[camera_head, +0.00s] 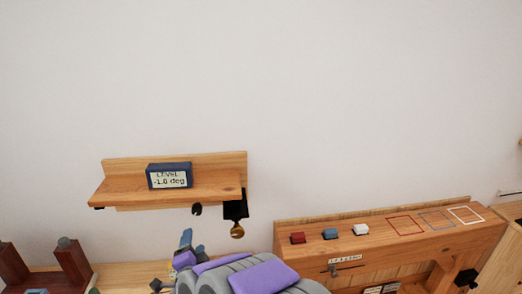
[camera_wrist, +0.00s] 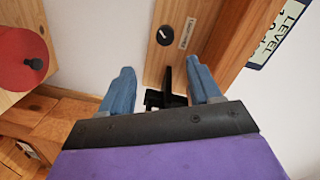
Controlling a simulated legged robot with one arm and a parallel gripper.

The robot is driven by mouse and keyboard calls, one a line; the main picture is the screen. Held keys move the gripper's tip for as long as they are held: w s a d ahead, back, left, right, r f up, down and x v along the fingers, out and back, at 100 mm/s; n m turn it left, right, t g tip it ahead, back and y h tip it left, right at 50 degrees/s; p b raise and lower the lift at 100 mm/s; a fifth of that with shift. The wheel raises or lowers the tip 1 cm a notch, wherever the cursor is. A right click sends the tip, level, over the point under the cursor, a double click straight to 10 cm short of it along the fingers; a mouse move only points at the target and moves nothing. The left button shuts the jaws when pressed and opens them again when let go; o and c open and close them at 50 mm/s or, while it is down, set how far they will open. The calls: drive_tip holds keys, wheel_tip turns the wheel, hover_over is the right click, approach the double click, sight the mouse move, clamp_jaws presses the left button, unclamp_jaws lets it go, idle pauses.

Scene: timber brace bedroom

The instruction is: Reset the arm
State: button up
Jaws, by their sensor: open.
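My arm, grey and purple, rises from the bottom middle of the head view. My gripper (camera_head: 190,243) is below the wooden wall shelf, with its blue fingers pointing up. In the wrist view my gripper (camera_wrist: 162,80) is open, its two blue fingers well apart. A black bracket-like part (camera_wrist: 170,88) shows between the fingers; I cannot tell whether they touch it. Nothing is visibly held.
The wall shelf (camera_head: 120,192) carries a level display (camera_head: 169,176) reading about -1.0 deg. A brass knob (camera_head: 237,231) hangs at its right. A wooden ledge (camera_head: 380,240) holds red, blue and white blocks beside coloured outlines. A red disc (camera_wrist: 20,60) is at left. The upper wall is clear.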

drive_tip(key=s+d+r+n+g, duration=0.1)
drive_tip(key=s+d+n+g, duration=0.3)
drive_tip(key=s+d+g, duration=0.45)
drive_tip(key=s+d+r+n+g, duration=0.1)
drive_tip(key=s+d+n+g, duration=0.3)
drive_tip(key=d, duration=0.8)
drive_tip(key=s+d+n+g+h, duration=0.1)
drive_tip(key=s+d+g+h, duration=0.1)
drive_tip(key=s+d, duration=0.7)
drive_tip(key=s+d+r+n+g+h, duration=0.1)
drive_tip(key=s+d+g+h, duration=0.1)
drive_tip(key=s+d, duration=0.7)
drive_tip(key=s+g, duration=0.1)
drive_tip(key=s, duration=0.6)
drive_tip(key=shift+d+g, duration=0.3)
drive_tip(key=shift+g, duration=0.05)
